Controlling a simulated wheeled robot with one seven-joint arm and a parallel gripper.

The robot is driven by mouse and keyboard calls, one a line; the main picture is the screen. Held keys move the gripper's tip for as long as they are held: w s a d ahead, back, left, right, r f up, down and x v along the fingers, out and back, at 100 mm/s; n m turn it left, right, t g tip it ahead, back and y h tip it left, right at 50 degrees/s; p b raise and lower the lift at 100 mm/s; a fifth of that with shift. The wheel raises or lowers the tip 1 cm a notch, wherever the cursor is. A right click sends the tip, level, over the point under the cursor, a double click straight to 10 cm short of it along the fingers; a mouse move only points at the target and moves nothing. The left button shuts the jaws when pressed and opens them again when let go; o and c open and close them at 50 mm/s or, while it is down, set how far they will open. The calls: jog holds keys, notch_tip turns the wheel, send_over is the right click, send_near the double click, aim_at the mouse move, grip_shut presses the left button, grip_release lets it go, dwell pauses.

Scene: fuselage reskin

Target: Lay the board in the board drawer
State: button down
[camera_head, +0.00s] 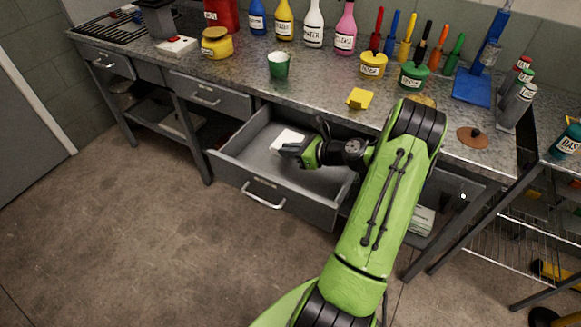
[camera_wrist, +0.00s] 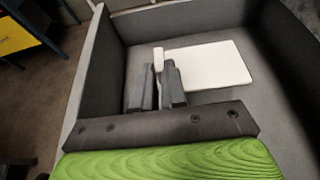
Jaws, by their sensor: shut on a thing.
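The board is a flat white piece; in the head view (camera_head: 288,137) it shows just beyond my fingers, inside the open drawer. In the wrist view the board (camera_wrist: 208,64) extends right from the fingertips, with a narrow white part between them. My gripper (camera_head: 287,149) reaches down into the drawer; its fingers also show in the wrist view (camera_wrist: 160,84), shut on the board's narrow end. The board drawer (camera_head: 262,166) is pulled out, with grey walls and a bare floor around the board. The board looks flat and low; I cannot tell whether it touches the floor.
A closed drawer (camera_head: 208,95) is to the left. The floor in front is clear.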

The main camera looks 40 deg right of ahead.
jog(key=shift+a+f+b, duration=0.1)
jog(key=shift+f+b, duration=0.5)
jog(key=shift+f, duration=1.65)
jog(key=shift+f, duration=0.1)
jog(key=shift+f, duration=0.5)
jog(key=c, duration=1.2)
grip_release()
